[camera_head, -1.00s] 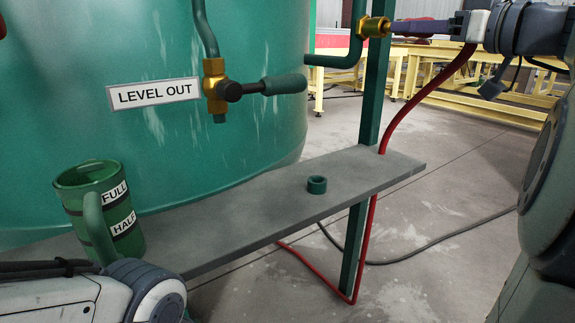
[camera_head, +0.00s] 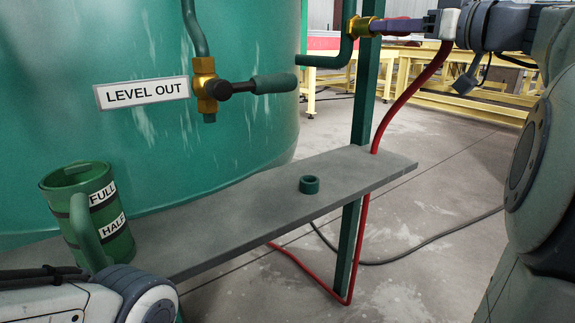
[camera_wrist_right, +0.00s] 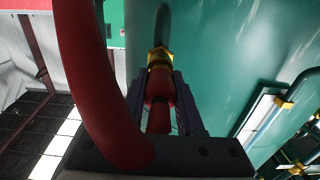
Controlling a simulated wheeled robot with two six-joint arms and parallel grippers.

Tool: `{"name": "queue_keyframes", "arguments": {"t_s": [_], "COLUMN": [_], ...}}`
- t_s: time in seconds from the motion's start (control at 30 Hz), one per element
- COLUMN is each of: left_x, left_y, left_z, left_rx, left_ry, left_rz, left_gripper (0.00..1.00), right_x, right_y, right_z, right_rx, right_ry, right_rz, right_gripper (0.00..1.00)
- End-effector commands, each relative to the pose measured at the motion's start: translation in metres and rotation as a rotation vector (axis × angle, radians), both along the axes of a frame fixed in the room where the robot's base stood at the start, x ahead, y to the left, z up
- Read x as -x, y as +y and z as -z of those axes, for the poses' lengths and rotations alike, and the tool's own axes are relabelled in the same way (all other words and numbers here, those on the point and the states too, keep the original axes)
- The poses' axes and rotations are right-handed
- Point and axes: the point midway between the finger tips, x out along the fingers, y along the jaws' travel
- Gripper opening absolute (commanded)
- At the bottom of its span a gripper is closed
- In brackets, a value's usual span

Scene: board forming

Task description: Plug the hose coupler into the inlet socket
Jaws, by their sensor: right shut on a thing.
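The brass inlet socket (camera_head: 361,27) ends a green pipe (camera_head: 338,60) at the upper middle of the head view. My right gripper (camera_head: 385,27) is shut on the red hose coupler, level with the socket and to its right. In the right wrist view the coupler (camera_wrist_right: 160,84) lies between the two dark fingers, in line with the brass socket (camera_wrist_right: 160,57) and appearing to meet it. How deep it sits I cannot tell. The red hose (camera_head: 412,97) runs from beside the gripper down past the bench. My left gripper is out of view.
A grey bench (camera_head: 245,205) carries a green ring (camera_head: 309,185) and a green mug (camera_head: 103,215). A brass valve (camera_head: 205,85) with a green handle is on the tank (camera_head: 60,60). A green post (camera_head: 365,100) stands behind the hose. Yellow frames (camera_head: 480,85) are farther back.

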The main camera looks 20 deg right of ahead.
Motion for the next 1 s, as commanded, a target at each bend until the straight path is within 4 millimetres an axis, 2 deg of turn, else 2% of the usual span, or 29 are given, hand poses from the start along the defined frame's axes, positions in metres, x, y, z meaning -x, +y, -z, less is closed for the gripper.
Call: {"name": "queue_keyframes", "arguments": {"t_s": [0.07, 0.1, 0.17, 0.57, 1.0], "left_x": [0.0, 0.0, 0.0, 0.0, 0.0], "left_y": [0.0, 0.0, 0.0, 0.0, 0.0], "left_z": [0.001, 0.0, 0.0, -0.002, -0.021], "left_rx": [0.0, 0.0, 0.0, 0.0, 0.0], "left_ry": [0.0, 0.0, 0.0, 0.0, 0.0], "left_rz": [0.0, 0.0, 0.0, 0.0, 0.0], "left_gripper": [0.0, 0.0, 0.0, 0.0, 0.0], "right_x": [-0.002, -0.002, -0.002, 0.004, 0.077], "right_y": [0.001, 0.001, 0.001, -0.003, -0.03], "right_z": [0.0, 0.0, 0.0, 0.0, -0.002], "right_rx": [0.001, 0.001, 0.001, 0.0, -0.001], "right_ry": [-0.001, -0.001, -0.001, 0.001, 0.0], "right_rz": [-0.001, 0.0, 0.0, 0.003, 0.007], "right_gripper": [0.0, 0.51, 0.71, 0.71, 0.71]}}
